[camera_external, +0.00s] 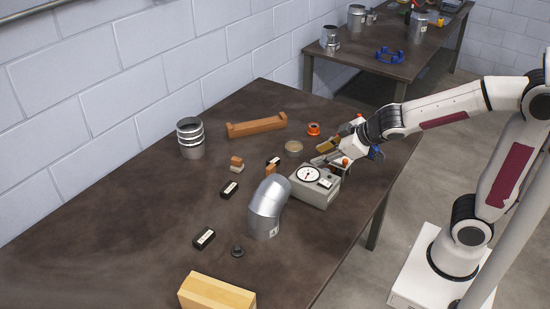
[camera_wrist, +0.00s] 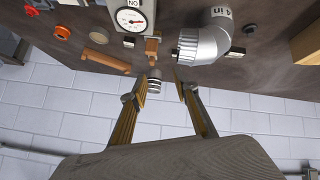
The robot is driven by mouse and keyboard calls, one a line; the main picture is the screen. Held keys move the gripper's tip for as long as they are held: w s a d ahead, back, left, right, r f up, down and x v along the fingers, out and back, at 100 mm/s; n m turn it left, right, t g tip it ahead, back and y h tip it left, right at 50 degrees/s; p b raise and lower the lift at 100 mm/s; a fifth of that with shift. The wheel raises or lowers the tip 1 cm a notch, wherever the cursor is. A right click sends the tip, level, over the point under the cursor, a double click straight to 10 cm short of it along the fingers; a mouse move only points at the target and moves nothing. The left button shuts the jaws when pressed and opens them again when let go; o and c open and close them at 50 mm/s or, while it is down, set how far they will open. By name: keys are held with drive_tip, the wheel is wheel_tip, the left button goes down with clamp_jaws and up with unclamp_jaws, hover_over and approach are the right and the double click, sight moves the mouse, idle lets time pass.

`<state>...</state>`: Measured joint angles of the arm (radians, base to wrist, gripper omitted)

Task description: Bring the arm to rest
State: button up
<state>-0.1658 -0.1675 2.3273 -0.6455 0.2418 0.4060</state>
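My gripper (camera_external: 320,153) is above the right edge of the dark table (camera_external: 130,215), just behind the grey gauge box (camera_external: 318,196) in the external view. In the wrist view the two yellowish fingers of my gripper (camera_wrist: 163,84) are spread apart with nothing held between them. The wrist view looks across the table toward the wall, with the table at the top of the picture. The arm is stretched out from its base on the right. Whether a finger touches anything is too small to tell, but none appears to.
A silver duct elbow (camera_external: 267,208) stands left of the gauge box. Ringed duct pieces (camera_external: 190,138), a wooden rack (camera_external: 256,125), an orange ring (camera_external: 313,129), a round tin (camera_external: 294,149) and small blocks lie around. A wooden box (camera_external: 215,292) is at the front. The left table area is clear.

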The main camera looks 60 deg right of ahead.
drive_tip(key=s+d+r+m+g+h, duration=0.1)
drive_tip(key=s+d, duration=0.2)
drive_tip(key=s, duration=0.3)
drive_tip(key=s+d+r+m+g, duration=0.1)
drive_tip(key=s+d+m, duration=0.15)
drive_tip(key=s, duration=0.25)
drive_tip(key=s+a+f+g+y, duration=0.1)
drive_tip(key=s, duration=1.1)
drive_tip(key=shift+s+a+f+g, duration=0.3)
drive_tip(key=shift+s+a+f, duration=0.05)
idle(5.3)
